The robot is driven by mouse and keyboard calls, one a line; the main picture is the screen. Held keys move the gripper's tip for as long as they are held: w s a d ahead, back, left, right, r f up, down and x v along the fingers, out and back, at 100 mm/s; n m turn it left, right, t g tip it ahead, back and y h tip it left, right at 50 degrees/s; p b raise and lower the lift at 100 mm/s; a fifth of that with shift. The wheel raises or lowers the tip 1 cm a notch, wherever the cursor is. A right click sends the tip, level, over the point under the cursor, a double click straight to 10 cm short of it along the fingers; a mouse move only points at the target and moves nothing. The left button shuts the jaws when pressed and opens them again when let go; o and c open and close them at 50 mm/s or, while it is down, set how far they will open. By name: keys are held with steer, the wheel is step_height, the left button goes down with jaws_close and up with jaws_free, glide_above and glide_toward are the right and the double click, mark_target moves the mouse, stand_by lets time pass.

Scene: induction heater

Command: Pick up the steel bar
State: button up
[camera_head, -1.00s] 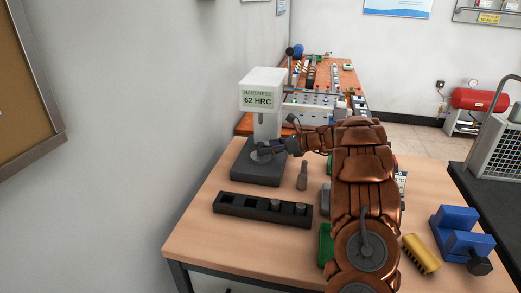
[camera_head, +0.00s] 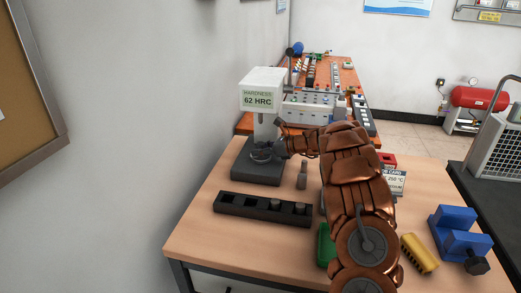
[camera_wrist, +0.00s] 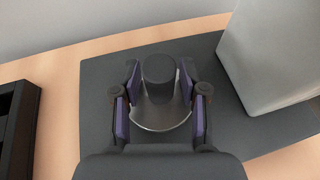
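A dark upright cylinder, which looks like the steel bar (camera_wrist: 159,78), stands on the round plate (camera_wrist: 160,118) of the hardness tester (camera_head: 262,90). In the wrist view my gripper (camera_wrist: 160,85) has one purple-padded finger on each side of the bar. The fingers look spread, with narrow gaps beside the bar; I see no clear grip. In the head view my gripper (camera_head: 272,150) is low at the tester's base, and the bar is hard to make out there. The tester's display reads 62 HRC.
A blue vise (camera_head: 460,238) and a yellow block (camera_head: 420,253) are at right. The tester's column (camera_wrist: 268,55) is close to my gripper.

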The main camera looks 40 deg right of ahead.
jaws_close()
steer(key=shift+r, duration=0.1)
stand_by(0.3)
